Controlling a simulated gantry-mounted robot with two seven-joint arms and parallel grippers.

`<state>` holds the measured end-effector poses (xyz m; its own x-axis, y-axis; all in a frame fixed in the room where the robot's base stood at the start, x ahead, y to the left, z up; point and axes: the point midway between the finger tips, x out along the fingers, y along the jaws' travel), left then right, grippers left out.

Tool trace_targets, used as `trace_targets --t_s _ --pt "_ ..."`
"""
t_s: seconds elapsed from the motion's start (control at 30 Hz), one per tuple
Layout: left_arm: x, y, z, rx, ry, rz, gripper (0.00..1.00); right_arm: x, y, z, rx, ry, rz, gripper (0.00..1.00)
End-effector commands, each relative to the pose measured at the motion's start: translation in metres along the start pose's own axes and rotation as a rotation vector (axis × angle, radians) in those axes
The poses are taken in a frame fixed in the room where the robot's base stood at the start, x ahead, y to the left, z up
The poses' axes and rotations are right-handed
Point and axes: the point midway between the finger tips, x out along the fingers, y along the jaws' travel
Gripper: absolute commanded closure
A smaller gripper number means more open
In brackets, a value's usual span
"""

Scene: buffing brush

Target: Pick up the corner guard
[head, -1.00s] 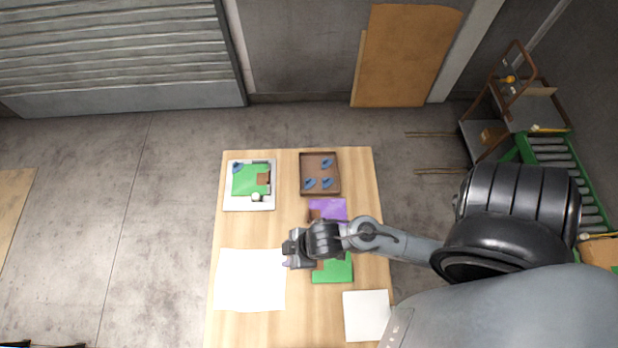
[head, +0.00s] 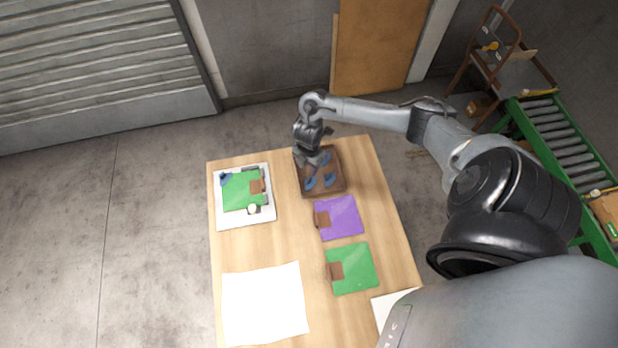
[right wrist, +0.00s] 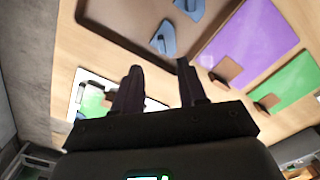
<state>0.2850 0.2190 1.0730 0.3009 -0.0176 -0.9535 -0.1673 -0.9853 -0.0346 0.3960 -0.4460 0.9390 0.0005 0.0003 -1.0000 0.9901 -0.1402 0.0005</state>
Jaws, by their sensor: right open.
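The likely corner guards are small blue pieces (head: 310,184) lying in a brown tray (head: 325,194) at the far right of the table. Another blue piece (head: 330,180) lies beside it, and one (head: 326,157) near the tray's far side. Two blue pieces show in the right wrist view, one (right wrist: 163,38) just beyond the fingertips. My right gripper (head: 316,163) is over the tray, pointing down, and partly covers it. In the right wrist view my right gripper (right wrist: 158,64) is open, with nothing between its fingers. My left gripper is out of view.
A white board (head: 222,212) at the far left carries a green panel and a blue piece (head: 225,179) at its corner. Purple (head: 342,215) and green (head: 355,272) panels with brown pieces lie nearer. A white sheet (head: 264,302) lies front left. The table's middle is clear.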

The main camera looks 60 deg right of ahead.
Motion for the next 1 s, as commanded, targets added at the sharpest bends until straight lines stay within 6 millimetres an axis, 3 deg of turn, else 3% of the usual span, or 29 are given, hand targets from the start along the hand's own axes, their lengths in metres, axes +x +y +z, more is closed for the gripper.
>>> trace_targets --t_s 0.1,0.47,0.73,1.0 --pt "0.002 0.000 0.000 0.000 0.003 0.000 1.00 0.018 -0.001 -0.001 0.003 0.000 -0.002 0.58" --pt "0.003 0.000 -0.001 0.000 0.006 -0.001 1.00 0.042 -0.002 -0.001 0.002 0.001 -0.002 0.58" --pt "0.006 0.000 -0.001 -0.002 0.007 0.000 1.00 0.076 -0.003 -0.003 0.001 0.001 -0.001 0.58" --pt "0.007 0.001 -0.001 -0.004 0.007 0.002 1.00 0.085 -0.003 -0.002 0.000 -0.001 0.001 0.58"
